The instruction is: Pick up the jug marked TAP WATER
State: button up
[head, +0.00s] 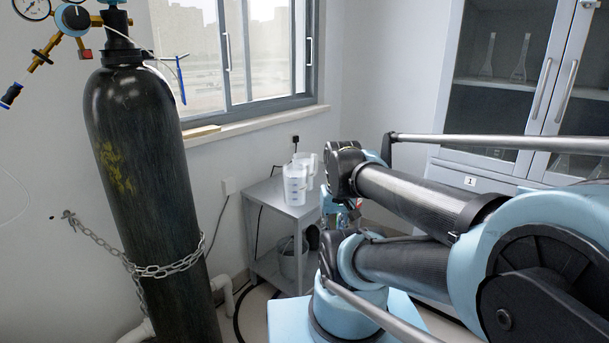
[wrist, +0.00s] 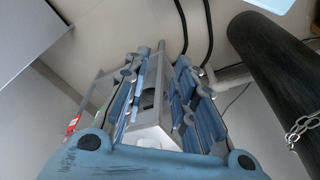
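Two pale, translucent jugs stand upright on a small grey metal table in the head view. The front jug (head: 295,184) has faint blue markings too small to read. The rear jug (head: 310,163) is partly hidden behind it, so I cannot tell which is marked TAP WATER. My gripper (wrist: 160,78) shows in the wrist view with its two blue fingers spread apart and nothing visibly clamped between them. In the head view my arm mostly hides it, to the right of the jugs. No jug is clearly recognisable in the wrist view.
The grey table (head: 266,204) has a bucket (head: 291,262) on its lower shelf. A tall black gas cylinder (head: 145,190), held by a chain (head: 165,269), stands at the left. A window (head: 240,50) is behind, and a glass-fronted cabinet (head: 448,158) is at the right.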

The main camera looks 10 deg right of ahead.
jog(key=w+a+r+n+t+y, duration=0.1)
jog(key=w+r, duration=0.1)
jog(key=w, duration=0.3)
jog(key=w+a+r+n+y, duration=0.1)
jog(key=w+a+r+y, duration=0.15)
jog(key=w, duration=0.35)
jog(key=n+t+y, duration=0.4)
jog(key=n+t, duration=0.1)
jog(key=t, duration=0.3)
send_over(316, 171)
jog(key=s+d, duration=1)
jog(key=s, duration=0.3)
notch_tip(316, 171, down, 3)
jog(key=x, duration=1.8)
jog(key=shift+a+r, duration=0.3)
grip_shut()
